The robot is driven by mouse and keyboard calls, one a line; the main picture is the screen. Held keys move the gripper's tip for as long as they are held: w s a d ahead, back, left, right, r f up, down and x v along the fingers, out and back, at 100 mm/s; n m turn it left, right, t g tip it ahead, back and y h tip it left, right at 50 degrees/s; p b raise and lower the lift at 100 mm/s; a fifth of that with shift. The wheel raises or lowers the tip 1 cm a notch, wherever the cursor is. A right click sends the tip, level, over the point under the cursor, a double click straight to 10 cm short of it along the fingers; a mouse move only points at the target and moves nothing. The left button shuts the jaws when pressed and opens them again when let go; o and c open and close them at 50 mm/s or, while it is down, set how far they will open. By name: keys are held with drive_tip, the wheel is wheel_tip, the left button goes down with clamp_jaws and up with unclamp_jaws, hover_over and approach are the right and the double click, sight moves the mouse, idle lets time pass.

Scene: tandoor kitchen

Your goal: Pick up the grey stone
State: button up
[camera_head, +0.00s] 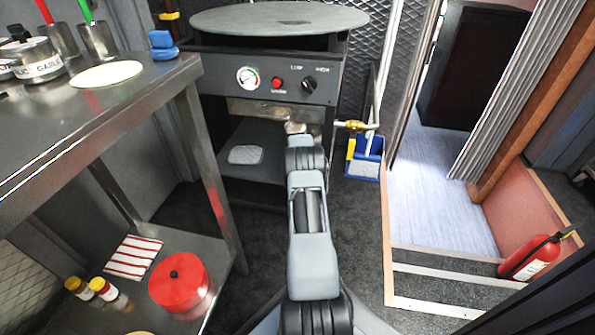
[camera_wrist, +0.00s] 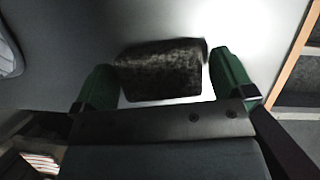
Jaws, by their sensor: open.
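In the wrist view, a dark grey, speckled, block-like stone (camera_wrist: 160,70) lies on a pale surface. My gripper (camera_wrist: 165,72) is open, with one green finger at each side of the stone. The right finger is very close to it and the left finger overlaps its edge; I cannot tell whether either touches. The stone's lower edge is near the gripper's dark palm. In the head view, my arm reaches toward the front of the stove unit, and its links hide the gripper's fingers and the stone.
The stove unit (camera_head: 262,75) has a gauge and knobs above an open lower shelf, where a white pad (camera_head: 245,154) lies. A steel table (camera_head: 95,110) stands at left, with a red pot (camera_head: 178,283) on its lower shelf.

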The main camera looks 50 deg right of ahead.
drive_tip(key=shift+w+d+f, duration=0.1)
drive_tip(key=shift+f, duration=0.25)
drive_tip(key=c, duration=0.9)
drive_tip(key=shift+r, duration=0.1)
